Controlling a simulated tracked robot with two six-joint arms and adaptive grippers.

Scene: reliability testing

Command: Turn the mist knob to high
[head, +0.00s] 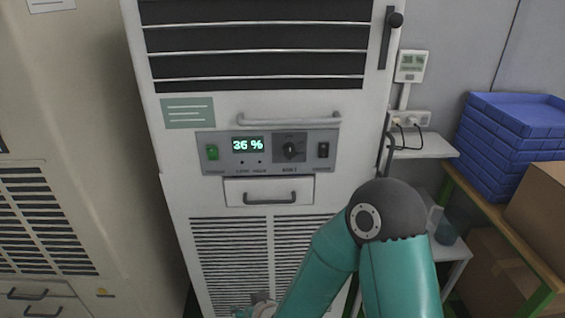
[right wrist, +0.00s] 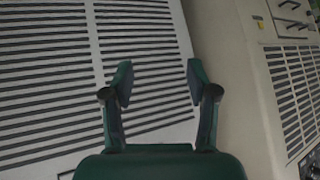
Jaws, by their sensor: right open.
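The mist knob (head: 291,149) is a small black dial on a dark square plate, on the grey control panel (head: 223,165) of a tall white cabinet. The exact pointer position of the knob is too small to tell. My right arm reaches in from the lower right in the head view. My right gripper shows only in part at the bottom edge there, below the panel. In the right wrist view my right gripper (right wrist: 158,85) is open and empty, in front of the cabinet's louvred vent (right wrist: 60,90). My left gripper is not in view.
A green switch (head: 212,152) and a black switch (head: 323,150) flank the knob. A bar handle (head: 290,119) juts out above the panel, and a drawer (head: 268,184) sits below. Blue trays (head: 515,125) and cardboard boxes (head: 537,200) stand at the right.

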